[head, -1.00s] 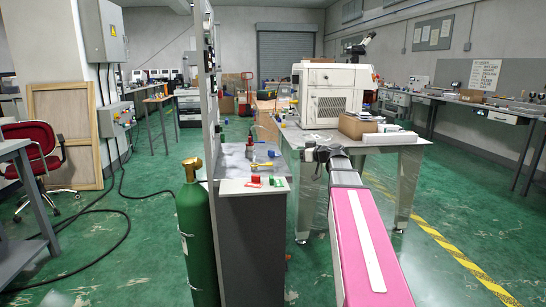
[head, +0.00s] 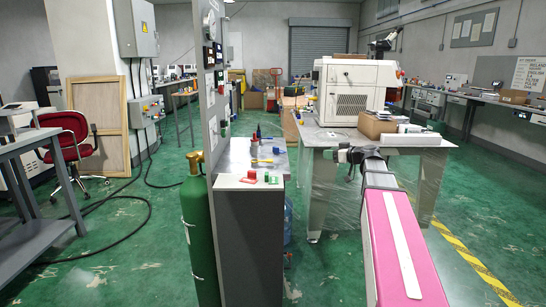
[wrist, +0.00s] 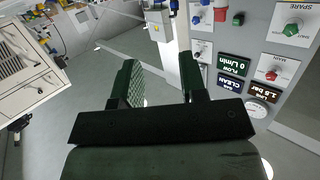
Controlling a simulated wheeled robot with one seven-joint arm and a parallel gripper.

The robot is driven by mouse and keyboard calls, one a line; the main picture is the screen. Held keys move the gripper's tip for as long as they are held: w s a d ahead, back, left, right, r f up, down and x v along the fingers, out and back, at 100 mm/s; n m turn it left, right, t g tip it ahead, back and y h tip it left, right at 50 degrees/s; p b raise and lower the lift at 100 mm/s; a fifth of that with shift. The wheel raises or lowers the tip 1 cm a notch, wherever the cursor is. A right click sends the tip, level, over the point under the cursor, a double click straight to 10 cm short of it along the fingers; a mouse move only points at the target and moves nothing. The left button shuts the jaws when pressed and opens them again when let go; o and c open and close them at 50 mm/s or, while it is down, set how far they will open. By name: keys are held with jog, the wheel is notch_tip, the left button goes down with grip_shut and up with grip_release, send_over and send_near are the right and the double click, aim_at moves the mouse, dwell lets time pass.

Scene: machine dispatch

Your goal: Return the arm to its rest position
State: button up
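My arm, with a pink link, reaches forward from the lower right of the head view. My gripper (head: 346,156) is at its far end, small, in front of the table with the white machine. In the wrist view my gripper (wrist: 158,78) shows two dark green fingers set wide apart with nothing between them. The gripper is open and empty. It touches nothing that I can see.
A grey cabinet (head: 249,245) with small red and green items stands left of my arm, beside a green gas cylinder (head: 199,235). The table (head: 318,137) carries a white machine (head: 350,92). A control panel (wrist: 262,60) shows right in the wrist view. Floor right of my arm is clear.

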jog(key=s+a+f+m+g+h, duration=0.25)
jog(key=s+f, duration=0.35)
jog(key=f, duration=0.4)
jog(key=s+a+f+m+g+h, duration=0.25)
jog(key=s+f, duration=0.35)
jog(key=f, duration=0.3)
jog(key=s+a+f+m+g+h, duration=0.1)
jog(key=s+a+f+g+h, duration=0.2)
jog(key=s+f, duration=0.5)
jog(key=s+d+f+m+g+h, duration=0.2)
jog(key=s+f+g, duration=0.1)
jog(key=s+f, duration=0.3)
notch_tip(320, 180, down, 3)
jog(key=shift+s+r+m+h, duration=0.15)
jog(key=shift+s+m+h, duration=0.15)
jog(key=shift+h, duration=0.1)
